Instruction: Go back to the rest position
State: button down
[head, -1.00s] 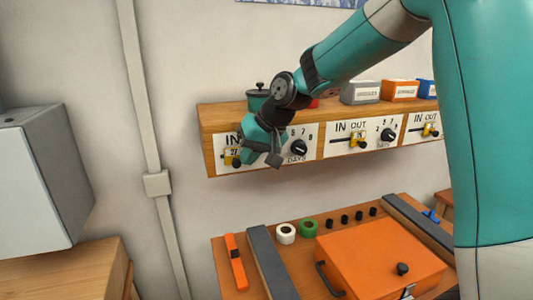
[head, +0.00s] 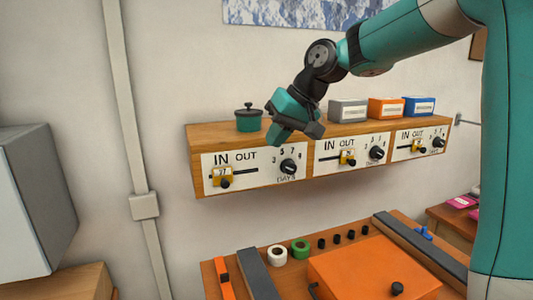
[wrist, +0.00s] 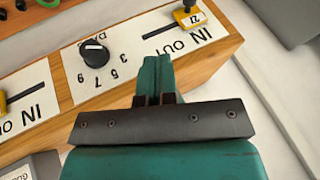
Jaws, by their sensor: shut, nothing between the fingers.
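My gripper (head: 277,137) is shut and empty, with its teal fingers together. In the head view it is in front of the wooden shelf (head: 195,176), near its upper edge, between the green pot and the grey box. In the wrist view the shut fingers (wrist: 158,75) point toward the left IN/OUT panel (wrist: 140,42), beside its black dial (wrist: 94,53). I cannot tell the exact gap between the fingertips and the shelf. The left panel's yellow slider tag (head: 221,176) stands at the IN side.
On the shelf are a green lidded pot (head: 249,120), a grey box (head: 348,110), an orange box (head: 385,107) and a blue box (head: 419,106). Below is a bench with an orange case (head: 362,272), tape rolls and dark bars. A grey cabinet (head: 35,196) stands at the left.

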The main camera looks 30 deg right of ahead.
jog(key=shift+s+d+r, duration=0.1)
jog(key=shift+r, duration=0.1)
dwell(0.4)
jog(key=s+a+f+n+g+b, duration=0.1)
jog(key=s+a+f+n, duration=0.1)
jog(key=s+a+f, duration=0.3)
jog(key=s+a+f+n+g+b, duration=0.2)
jog(key=s+a+f, duration=0.3)
jog(key=s, duration=0.7)
jog(key=s+a+f+n+g+b, duration=0.1)
jog(key=s+a+f+n+g, duration=0.1)
jog(key=s+a+f, duration=0.3)
jog(key=s+n, duration=0.1)
jog(key=s, duration=0.2)
jog(key=shift+s+n, duration=0.25)
jog(key=shift+n, duration=0.05)
